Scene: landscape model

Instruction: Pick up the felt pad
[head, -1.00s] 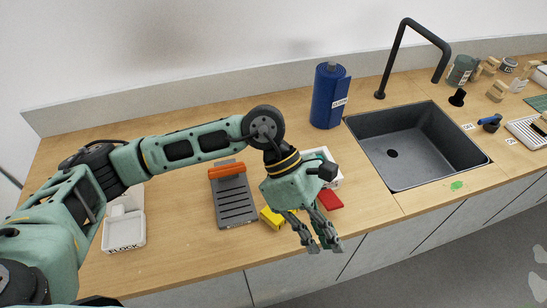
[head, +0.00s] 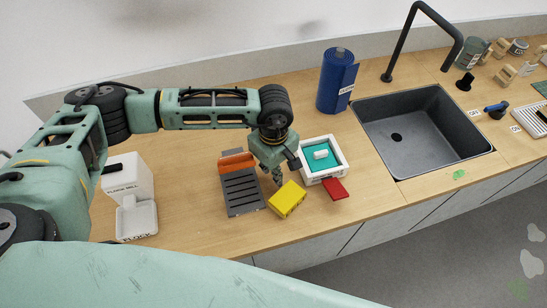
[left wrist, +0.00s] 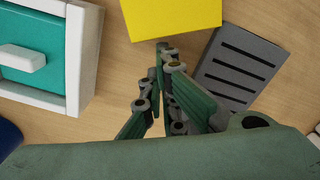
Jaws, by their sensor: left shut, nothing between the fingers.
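A flat red pad (head: 335,189) lies on the counter at the front edge of a white tray; it may be the felt pad, but I cannot tell for sure. A yellow block (head: 287,199) lies to its left, and also shows at the top of the left wrist view (left wrist: 172,14). My left gripper (head: 277,181) is shut and empty, pointing down just behind the yellow block. Its fingers show close together in the left wrist view (left wrist: 158,72). The red pad is not visible there. My right gripper is not in view.
The white tray (head: 341,174) holds a teal panel with a white handle. A grey slotted plate (head: 241,193) with an orange bar (head: 237,162) lies left. A blue roll (head: 337,82) stands behind; the sink (head: 420,133) is right. A white box and dish (head: 137,221) stand left.

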